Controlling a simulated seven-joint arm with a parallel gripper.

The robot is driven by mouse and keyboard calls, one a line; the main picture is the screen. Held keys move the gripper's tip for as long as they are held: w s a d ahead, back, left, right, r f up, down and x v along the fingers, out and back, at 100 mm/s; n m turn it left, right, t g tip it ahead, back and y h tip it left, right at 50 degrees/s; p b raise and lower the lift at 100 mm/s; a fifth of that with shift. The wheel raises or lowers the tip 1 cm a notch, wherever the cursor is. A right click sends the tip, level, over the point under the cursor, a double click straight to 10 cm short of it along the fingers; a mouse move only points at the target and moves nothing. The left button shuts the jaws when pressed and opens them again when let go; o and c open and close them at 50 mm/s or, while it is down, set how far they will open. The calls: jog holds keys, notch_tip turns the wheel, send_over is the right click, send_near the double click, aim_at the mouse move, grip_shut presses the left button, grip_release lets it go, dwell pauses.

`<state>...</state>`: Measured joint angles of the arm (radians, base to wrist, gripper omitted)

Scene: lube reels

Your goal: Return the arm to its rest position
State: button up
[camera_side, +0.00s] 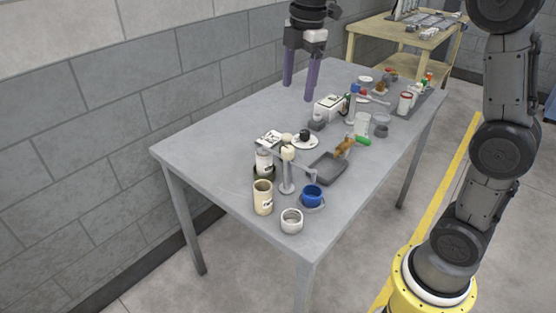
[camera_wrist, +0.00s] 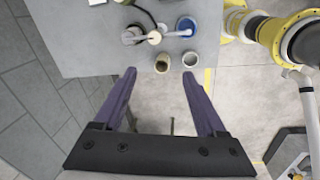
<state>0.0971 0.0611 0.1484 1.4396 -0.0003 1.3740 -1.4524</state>
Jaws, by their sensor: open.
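My gripper (camera_side: 299,77) hangs in the air over the far left part of the grey table (camera_side: 207,147) in the side view. Its two purple fingers are spread apart with nothing between them. In the wrist view my gripper (camera_wrist: 158,84) also shows open, with the table's edge and the floor beyond its fingertips. The fingers are apart from all objects on the table. My arm's yellow base stands on the floor at the right of the side view.
A white box (camera_side: 329,107) and several small items sit farther back. A grey block wall (camera_side: 110,90) borders the left. The table's left side is bare.

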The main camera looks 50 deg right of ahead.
jog(key=s+a+r+m+t, duration=0.1)
jog(key=s+a+m+t, duration=0.15)
jog(key=s, duration=0.55)
jog(key=s+a+m+t, duration=0.1)
jog(key=s+m, duration=0.2)
jog(key=s, duration=0.5)
jog(key=s+f+m, duration=0.7)
jog(key=f+m, duration=0.1)
jog(key=m, duration=0.2)
jog(key=shift+a+f+t, duration=0.15)
jog(key=shift+f+t, duration=0.1)
jog(key=shift+t, duration=0.1)
